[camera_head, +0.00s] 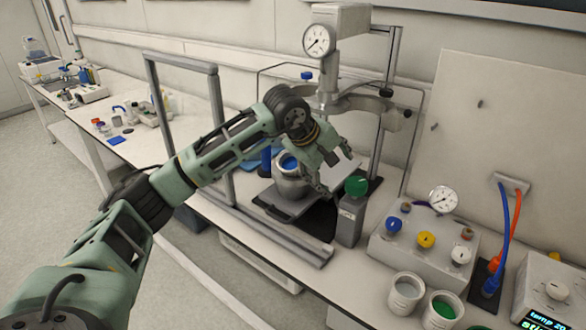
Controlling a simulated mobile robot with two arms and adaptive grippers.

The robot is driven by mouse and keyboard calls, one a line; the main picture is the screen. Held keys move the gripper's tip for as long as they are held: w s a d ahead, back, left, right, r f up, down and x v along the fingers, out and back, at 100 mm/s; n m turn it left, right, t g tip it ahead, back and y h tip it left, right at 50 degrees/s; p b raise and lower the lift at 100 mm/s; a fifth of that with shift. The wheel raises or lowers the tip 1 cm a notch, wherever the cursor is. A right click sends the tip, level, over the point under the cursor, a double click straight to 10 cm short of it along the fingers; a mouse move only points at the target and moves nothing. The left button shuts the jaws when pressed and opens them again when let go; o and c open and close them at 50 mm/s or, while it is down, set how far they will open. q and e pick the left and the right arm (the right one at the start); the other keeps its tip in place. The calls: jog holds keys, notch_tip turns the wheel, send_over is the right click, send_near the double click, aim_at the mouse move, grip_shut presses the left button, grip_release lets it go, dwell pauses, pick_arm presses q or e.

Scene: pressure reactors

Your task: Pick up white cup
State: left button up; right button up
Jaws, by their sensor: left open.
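A white cup (404,293) with pale grey contents stands at the front edge of the bench, low in the picture right of centre. A second white cup (440,311) with green contents stands close to its right and is cut off at the bottom edge. The arm hides part of the vessel's surroundings. My right gripper is out of view.
A grey block with a green knob (356,186) stands close to the gripper's right. A control box (425,244) with coloured knobs is behind the cups. A gauge (319,40) tops the reactor. Blue and orange hoses (506,225) rise at the right.

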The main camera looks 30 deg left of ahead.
pick_arm(q)
jog(key=s+a+r+y, duration=0.1)
jog(key=a+r+y, duration=0.3)
jog(key=a, duration=0.8)
jog(key=p, duration=0.3)
send_over(289, 176)
jog(key=shift+g, duration=0.4)
notch_tip(289, 176, down, 6)
jog(key=shift+r, duration=0.15)
jog(key=shift+w+a+f+y, duration=0.1)
jog(key=shift+w+f+y, duration=0.2)
jog(key=shift+f, duration=0.15)
jog(key=shift+s, duration=0.1)
jog(key=c, duration=1.7)
jog(key=shift+r, duration=0.1)
grip_shut()
jog(key=shift+r+b, duration=0.15)
jog(key=shift+b, duration=0.15)
